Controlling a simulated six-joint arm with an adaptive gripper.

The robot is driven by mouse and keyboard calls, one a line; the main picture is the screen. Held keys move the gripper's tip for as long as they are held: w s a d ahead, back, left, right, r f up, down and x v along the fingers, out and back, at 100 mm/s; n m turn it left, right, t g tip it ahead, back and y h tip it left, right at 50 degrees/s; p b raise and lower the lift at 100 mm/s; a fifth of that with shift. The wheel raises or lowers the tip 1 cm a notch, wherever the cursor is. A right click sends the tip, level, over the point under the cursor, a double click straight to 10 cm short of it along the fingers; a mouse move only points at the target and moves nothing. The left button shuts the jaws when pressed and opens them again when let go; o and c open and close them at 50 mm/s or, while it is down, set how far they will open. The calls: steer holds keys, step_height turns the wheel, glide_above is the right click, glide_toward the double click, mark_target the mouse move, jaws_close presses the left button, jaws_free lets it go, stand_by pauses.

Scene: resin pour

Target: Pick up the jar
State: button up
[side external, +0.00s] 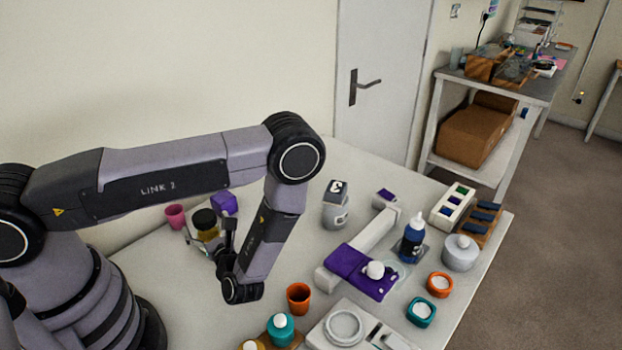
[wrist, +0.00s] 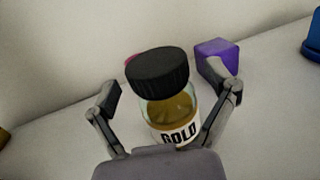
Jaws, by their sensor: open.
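The jar (wrist: 168,108) is clear with gold contents, a black lid (wrist: 159,73) and a white label reading "GOLD". It stands upright on the table, and its lower part is cut off by my gripper's body in the wrist view. In the side external view the jar (side external: 206,226) is at the left, partly behind my gripper (side external: 207,243). My gripper is open. In the wrist view its two fingers (wrist: 170,98) are spread, one on each side of the jar, with a gap on both sides.
A purple block (side external: 224,203) stands close behind the jar, and a pink cup (side external: 175,216) is to its left. An orange cup (side external: 298,298), a grey container (side external: 335,212) and a blue bottle (side external: 412,240) stand farther right on the table. Open table lies between the jar and the grey container.

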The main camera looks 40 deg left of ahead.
steer(key=shift+a, duration=0.3)
steer(key=c, duration=1.3)
steer(key=shift+w, duration=0.1)
